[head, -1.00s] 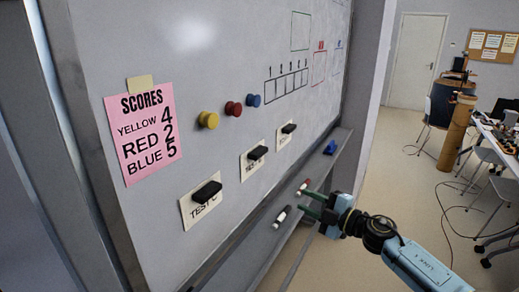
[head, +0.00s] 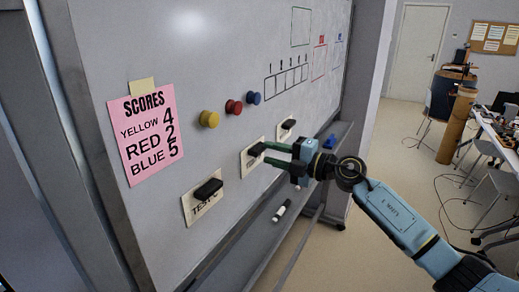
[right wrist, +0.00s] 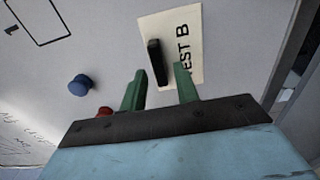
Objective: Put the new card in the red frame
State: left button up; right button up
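My right gripper (head: 266,153) is open at the middle card (head: 246,163) on the whiteboard. In the right wrist view my gripper (right wrist: 160,92) has its two green fingers apart. A cream card marked TEST B (right wrist: 180,45), partly cut off, lies ahead of them. A black magnet (right wrist: 155,60) holds it, lying ahead of the gap between the fingers; I see no grip on it. The red frame (head: 319,62) is a thin outline at the board's far right under a small red label. Which card is new, I cannot tell. My left gripper is out of view.
A TEST C card (head: 190,209) hangs nearer and another card (head: 281,136) farther along. Yellow (head: 209,119), red (head: 234,107) and blue (head: 254,98) magnets sit above. A pink score sheet (head: 147,137) hangs left. The tray below holds a marker (head: 281,211).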

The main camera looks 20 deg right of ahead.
jog(key=shift+p+x, duration=0.3)
jog(key=shift+x, duration=0.75)
jog(key=shift+r, duration=0.1)
grip_shut()
jog(key=shift+p, duration=0.3)
